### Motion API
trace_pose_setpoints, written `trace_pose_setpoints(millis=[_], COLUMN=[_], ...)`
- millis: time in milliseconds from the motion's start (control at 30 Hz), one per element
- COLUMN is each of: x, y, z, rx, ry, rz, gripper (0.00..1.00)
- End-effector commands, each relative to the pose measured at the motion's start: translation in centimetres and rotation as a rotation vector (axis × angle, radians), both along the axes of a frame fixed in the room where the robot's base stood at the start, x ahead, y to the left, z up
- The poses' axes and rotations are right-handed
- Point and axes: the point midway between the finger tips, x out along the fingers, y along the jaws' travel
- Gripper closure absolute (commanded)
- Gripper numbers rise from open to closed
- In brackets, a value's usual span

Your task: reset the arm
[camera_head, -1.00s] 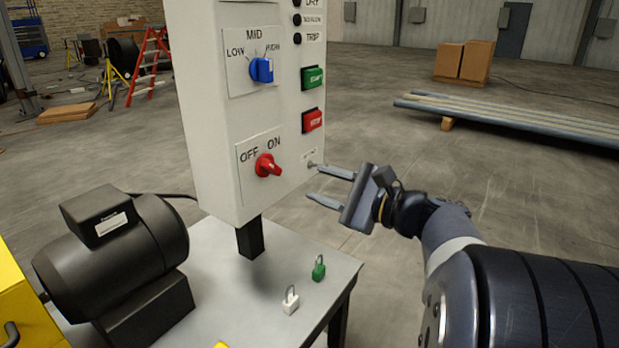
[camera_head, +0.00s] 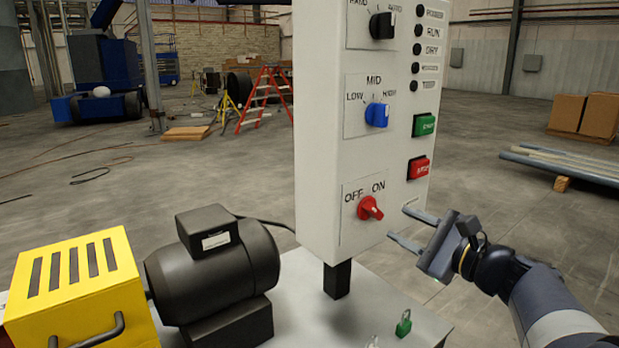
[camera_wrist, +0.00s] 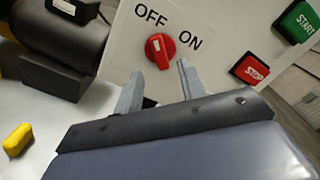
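My gripper (camera_head: 407,226) is open and empty, in front of the lower right part of the white control panel (camera_head: 318,120) in the head view. Its two fingers point toward the panel, to the right of the red OFF/ON knob (camera_head: 370,208). In the wrist view, the fingers of my gripper (camera_wrist: 158,84) are spread apart with nothing between them, and the red knob (camera_wrist: 160,50) shows just beyond the fingertips. My arm comes in from the lower right of the head view. I cannot tell whether a fingertip touches the panel.
A green START button (camera_head: 424,125) and red STOP button (camera_head: 418,168) sit above the gripper. A green padlock (camera_head: 404,326) stands on the table (camera_head: 310,318). A black motor (camera_head: 225,262) and yellow guard (camera_head: 80,285) are left.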

Motion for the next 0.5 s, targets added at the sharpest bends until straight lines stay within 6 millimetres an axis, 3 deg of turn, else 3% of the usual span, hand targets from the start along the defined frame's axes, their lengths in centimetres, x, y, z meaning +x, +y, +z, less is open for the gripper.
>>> trace_pose_setpoints(millis=[300,500], x=[3.6,4.6], y=[2.7,3.4], z=[-0.1,0.0], rx=[0.001,0.001], ry=[0.001,0.001], rz=[0.003,0.000], gripper=[0.62,0.62])
